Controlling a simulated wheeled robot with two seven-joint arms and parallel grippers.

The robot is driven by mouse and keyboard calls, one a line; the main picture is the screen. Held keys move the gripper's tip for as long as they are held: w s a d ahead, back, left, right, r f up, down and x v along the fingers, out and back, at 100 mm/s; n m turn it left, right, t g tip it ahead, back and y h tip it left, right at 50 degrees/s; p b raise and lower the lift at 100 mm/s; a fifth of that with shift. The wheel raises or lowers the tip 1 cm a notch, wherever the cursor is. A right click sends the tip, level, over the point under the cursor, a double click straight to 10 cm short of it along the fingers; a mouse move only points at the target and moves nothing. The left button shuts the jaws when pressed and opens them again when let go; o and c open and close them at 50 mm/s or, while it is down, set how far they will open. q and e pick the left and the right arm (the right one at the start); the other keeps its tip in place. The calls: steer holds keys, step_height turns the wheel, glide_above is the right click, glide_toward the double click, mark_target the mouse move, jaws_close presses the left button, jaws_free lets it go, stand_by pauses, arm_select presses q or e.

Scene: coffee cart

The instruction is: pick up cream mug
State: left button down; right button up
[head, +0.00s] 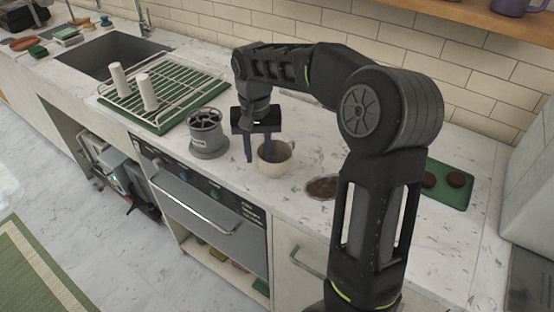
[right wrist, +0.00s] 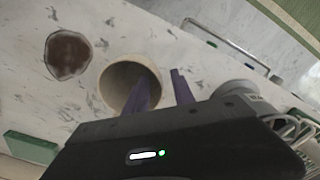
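The cream mug (head: 281,166) stands upright on the marble counter, its handle to the right in the head view. It also shows in the right wrist view (right wrist: 112,78), with its round opening toward the camera. My right gripper (head: 258,155) is above the mug's left side with its fingers apart. In the right wrist view, one purple finger of the right gripper (right wrist: 163,90) overlaps the mug's opening and the other is outside its rim. I cannot tell whether either finger touches the mug. My left gripper is not in view.
A grey cylindrical container (head: 208,140) stands left of the mug. A brown patch (head: 322,187) lies to its right, beside my arm. A green mat (head: 456,197) holds dark round pieces. The counter's front edge is near.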

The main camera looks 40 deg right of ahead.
steer(key=shift+c, duration=0.5)
jaws_close()
stand_by(0.9)
